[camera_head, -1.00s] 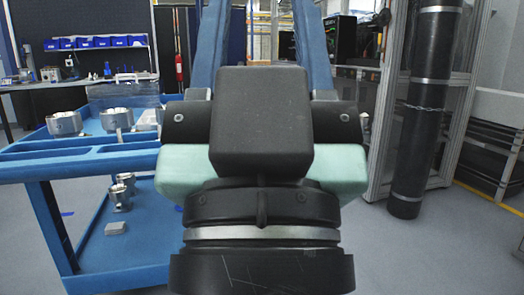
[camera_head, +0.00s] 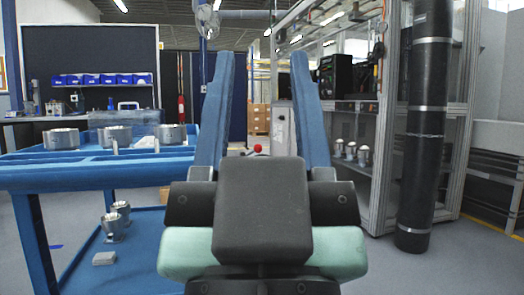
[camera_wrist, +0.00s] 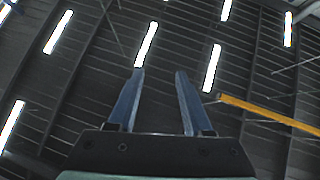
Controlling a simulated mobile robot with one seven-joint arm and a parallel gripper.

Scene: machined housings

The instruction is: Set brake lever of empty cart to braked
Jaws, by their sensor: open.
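My gripper (camera_head: 262,58) points up and away in the middle of the head view, its two blue fingers apart with nothing between them. It is also open and empty in the wrist view (camera_wrist: 160,73), against the ceiling. A small red ball knob (camera_head: 258,148) shows beyond my gripper, between the fingers; what it belongs to is mostly hidden, and I cannot tell whether it is a brake lever. A blue cart (camera_head: 85,180) stands at the left, carrying several metal housings, so it is not empty. I cannot make out an empty cart or its lever setting.
Metal housings (camera_head: 116,136) stand on the cart's top, with smaller ones (camera_head: 122,210) on its lower shelf. A tall black cylinder (camera_head: 425,130) stands at the right before a framed cabinet (camera_head: 385,130). A workbench with blue bins (camera_head: 100,79) is at the back left. Grey floor is open at right.

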